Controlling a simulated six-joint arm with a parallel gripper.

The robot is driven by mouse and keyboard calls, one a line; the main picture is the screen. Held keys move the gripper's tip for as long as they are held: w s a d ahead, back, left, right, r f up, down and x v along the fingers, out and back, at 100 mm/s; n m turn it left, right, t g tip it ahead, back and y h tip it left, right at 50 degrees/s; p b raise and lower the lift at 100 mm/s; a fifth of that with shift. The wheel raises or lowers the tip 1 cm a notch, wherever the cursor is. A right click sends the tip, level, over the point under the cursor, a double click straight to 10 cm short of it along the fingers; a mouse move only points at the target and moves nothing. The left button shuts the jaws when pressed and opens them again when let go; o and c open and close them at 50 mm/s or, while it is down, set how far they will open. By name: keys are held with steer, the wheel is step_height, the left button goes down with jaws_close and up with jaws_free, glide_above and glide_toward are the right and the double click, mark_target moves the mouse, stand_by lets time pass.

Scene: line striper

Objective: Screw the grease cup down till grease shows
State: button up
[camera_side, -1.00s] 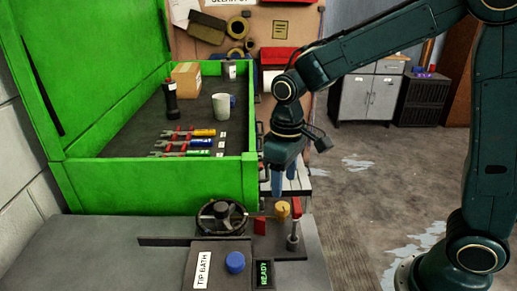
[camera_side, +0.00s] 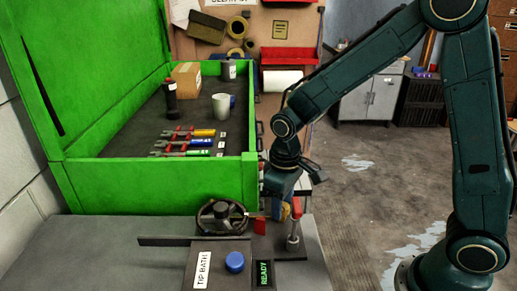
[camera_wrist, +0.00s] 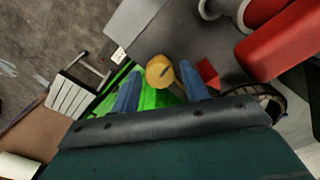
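The grease cup (camera_side: 285,212) is a small brass-yellow round cap beside the handwheel, partly hidden behind my gripper in the side view. In the wrist view the grease cup (camera_wrist: 159,72) shows its round top between my two blue fingers. My gripper (camera_side: 280,207) points down at the cup in the side view. In the wrist view my gripper (camera_wrist: 160,68) is open, with a finger on each side of the cup and a visible gap to each. I cannot tell how far down the fingers reach. No grease is visible.
A black handwheel (camera_side: 222,215) stands left of the cup. A red flag (camera_side: 260,226) and a red-topped lever (camera_side: 294,228) are close by. A blue button (camera_side: 235,262) and a READY display (camera_side: 264,273) are in front. A green box (camera_side: 150,188) holds tools behind.

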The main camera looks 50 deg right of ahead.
steer(key=c, duration=0.7)
steer(key=shift+m, duration=3.1)
steer(key=o, duration=1)
steer(key=shift+r, duration=0.15)
